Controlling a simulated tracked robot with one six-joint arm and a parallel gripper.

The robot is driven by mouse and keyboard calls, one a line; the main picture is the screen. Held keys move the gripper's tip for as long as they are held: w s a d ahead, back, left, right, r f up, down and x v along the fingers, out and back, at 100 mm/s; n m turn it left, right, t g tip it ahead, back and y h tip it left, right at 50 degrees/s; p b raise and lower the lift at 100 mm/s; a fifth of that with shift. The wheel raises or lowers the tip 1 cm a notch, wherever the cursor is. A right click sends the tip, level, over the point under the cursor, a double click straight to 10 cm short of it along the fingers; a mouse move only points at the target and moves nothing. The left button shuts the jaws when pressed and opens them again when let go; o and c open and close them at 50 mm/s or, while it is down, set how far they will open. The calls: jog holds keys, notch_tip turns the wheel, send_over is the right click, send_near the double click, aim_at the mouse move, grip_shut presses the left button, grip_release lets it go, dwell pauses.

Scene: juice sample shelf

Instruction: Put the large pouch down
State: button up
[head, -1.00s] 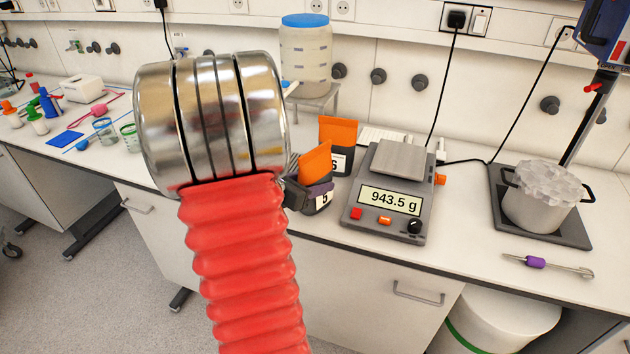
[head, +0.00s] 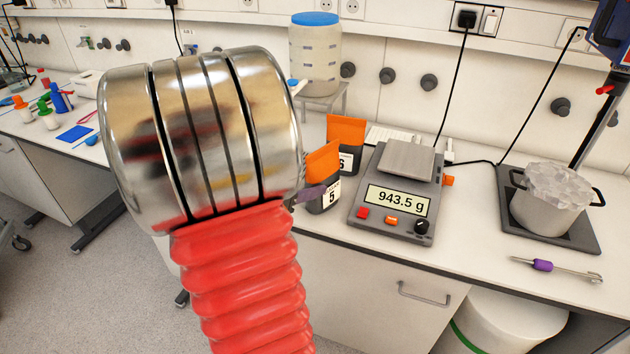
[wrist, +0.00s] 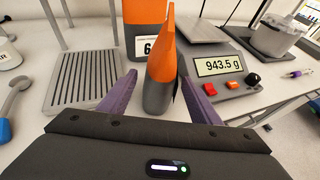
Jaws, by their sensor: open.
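Two dark grey pouches with orange tops stand upright on the bench. Pouch 5 (head: 326,163) is nearer the front edge, and pouch 6 (head: 347,136) is behind it. In the wrist view pouch 5 (wrist: 162,62) shows edge-on between the purple fingers, and pouch 6 (wrist: 147,32) is behind it to the left. My gripper (wrist: 157,80) is open, with one finger on each side of pouch 5 and gaps beside it. In the head view my arm hides most of the gripper; a purple finger shows by pouch 5's label. I cannot tell which pouch is larger.
A scale (head: 391,207) reading 943.5 g, its pan empty, stands right of the pouches. A grey ribbed plate (wrist: 88,82) lies left of them. A pot of ice (head: 548,208) and a purple-handled tool (head: 543,265) are farther right. The bench's front edge is close.

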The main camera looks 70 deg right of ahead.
jog(key=shift+v, duration=2.5)
jog(key=w+a+r+m+t+y, duration=0.1)
jog(key=w+a+m+t+y, duration=0.3)
jog(key=a, duration=1)
jog(key=w+a+r+m+t+y, duration=0.2)
jog(key=w+a+m+t+y, duration=0.2)
jog(key=a, duration=1.1)
jog(key=w+a+r+m+t+y, duration=0.2)
jog(key=w+a+m+t+y, duration=0.1)
jog(key=a, duration=1.2)
jog(key=shift+w+m+t+y, duration=0.4)
jog(key=shift+w+m+y, duration=0.2)
jog(key=shift+w+m, duration=0.2)
